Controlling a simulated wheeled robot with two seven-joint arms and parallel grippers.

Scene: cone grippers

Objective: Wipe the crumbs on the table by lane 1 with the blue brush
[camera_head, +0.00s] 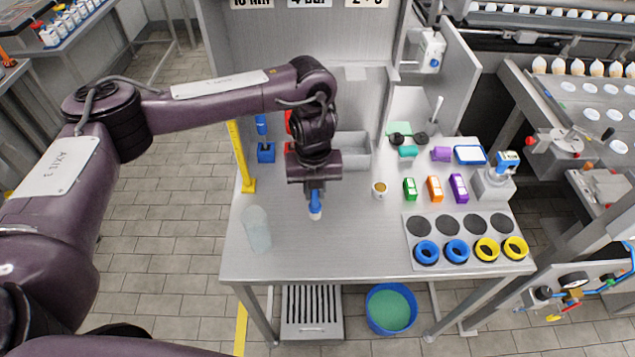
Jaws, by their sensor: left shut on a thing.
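My left gripper (315,190) points down over the left-middle of the steel table (340,250). It is shut on the blue brush (315,205), whose handle is upright and whose pale tip points down. I cannot tell whether the tip touches the table. A pale, whitish patch (257,229) lies to the left of the brush, near the table's left edge. I cannot tell whether it is the crumbs; no single crumbs show. No lane number is readable. My right gripper is not in view.
A yellow post (241,157) stands at the table's left edge. A blue holder (266,152) and a grey bin (350,151) are behind. A small cup (380,189), several coloured blocks and a plate of rings (457,251) stand to the right. The front middle is clear.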

